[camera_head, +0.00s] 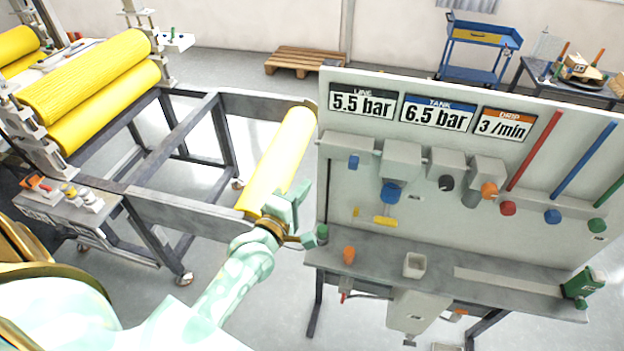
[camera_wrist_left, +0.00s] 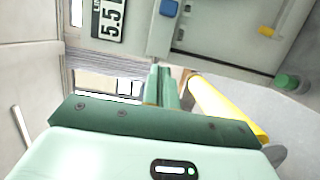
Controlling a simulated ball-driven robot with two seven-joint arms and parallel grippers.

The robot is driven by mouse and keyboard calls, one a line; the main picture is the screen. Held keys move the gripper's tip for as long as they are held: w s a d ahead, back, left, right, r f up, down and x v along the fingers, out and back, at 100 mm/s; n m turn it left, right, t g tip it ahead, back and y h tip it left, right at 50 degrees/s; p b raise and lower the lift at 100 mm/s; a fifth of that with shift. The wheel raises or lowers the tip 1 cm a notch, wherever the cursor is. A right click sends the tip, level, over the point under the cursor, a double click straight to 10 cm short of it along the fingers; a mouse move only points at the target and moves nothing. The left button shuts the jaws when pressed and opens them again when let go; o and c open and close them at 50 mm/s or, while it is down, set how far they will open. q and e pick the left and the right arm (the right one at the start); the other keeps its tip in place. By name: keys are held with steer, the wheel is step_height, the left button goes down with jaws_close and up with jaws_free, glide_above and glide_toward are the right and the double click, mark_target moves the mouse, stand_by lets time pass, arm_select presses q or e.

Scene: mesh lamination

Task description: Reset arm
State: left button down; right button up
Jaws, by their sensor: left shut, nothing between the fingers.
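My left gripper (camera_head: 290,205) is in the head view just left of the panel bench, at the near end of a yellow roller on the frame. In the left wrist view its green fingers (camera_wrist_left: 162,86) are together with nothing between them. The yellow roller (camera_head: 280,160) lies beyond the gripper in the head view. It shows right of the fingers in the left wrist view (camera_wrist_left: 228,108), and I cannot tell whether they touch. My right gripper is not in view.
A panel (camera_head: 440,170) with pressure signs, knobs and coloured rods stands right of the gripper. The roller machine (camera_head: 90,90) is at left. Open floor shows around a wooden pallet (camera_head: 306,60).

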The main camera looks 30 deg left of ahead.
arm_select(q)
steer(key=shift+s+d, duration=0.15)
steer(key=shift+s, duration=0.2)
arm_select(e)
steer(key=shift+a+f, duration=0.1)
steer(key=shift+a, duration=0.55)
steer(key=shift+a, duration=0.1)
